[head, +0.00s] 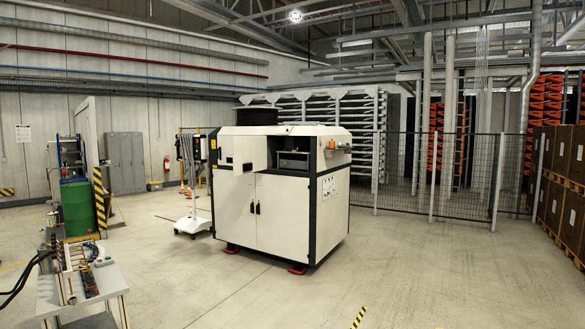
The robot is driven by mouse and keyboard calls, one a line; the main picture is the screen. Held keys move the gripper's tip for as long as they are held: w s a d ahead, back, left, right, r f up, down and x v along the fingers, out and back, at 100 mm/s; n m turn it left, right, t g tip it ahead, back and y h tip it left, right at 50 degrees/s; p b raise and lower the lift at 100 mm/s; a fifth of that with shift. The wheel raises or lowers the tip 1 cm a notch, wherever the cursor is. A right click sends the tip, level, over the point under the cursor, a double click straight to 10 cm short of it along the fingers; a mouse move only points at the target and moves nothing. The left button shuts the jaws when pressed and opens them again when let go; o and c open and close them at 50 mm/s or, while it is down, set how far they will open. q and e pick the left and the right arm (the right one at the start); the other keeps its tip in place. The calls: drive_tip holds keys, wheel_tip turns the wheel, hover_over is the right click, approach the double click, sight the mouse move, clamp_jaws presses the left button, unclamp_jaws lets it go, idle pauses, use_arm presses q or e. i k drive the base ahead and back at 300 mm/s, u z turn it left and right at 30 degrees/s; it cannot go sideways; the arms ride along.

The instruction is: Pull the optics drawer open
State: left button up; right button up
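A large white and black machine cabinet (285,195) stands in the middle of the floor, some distance away. A dark recess in its upper right front holds a grey box-like part (293,160). I cannot tell whether this part is the optics drawer or how far it is open. Two tall white doors (272,218) below the recess look shut, with small dark handles (254,208) near their middle. Neither of my grippers shows in the head view.
A bench with fittings (85,280) stands at the near left, with a green drum (77,207) behind it. A white wheeled stand (192,222) is left of the cabinet. Mesh fencing (460,180) and stacked boxes (565,190) are at right. The floor before the cabinet is clear.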

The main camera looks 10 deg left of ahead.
sight(283, 163)
drive_tip(key=u, duration=0.1)
drive_tip(key=i, duration=1.2)
drive_tip(key=u, duration=0.3)
drive_tip(key=i, duration=2.5)
drive_tip(key=u, duration=0.15)
drive_tip(key=i, duration=4.25)
drive_tip(key=z, duration=0.1)
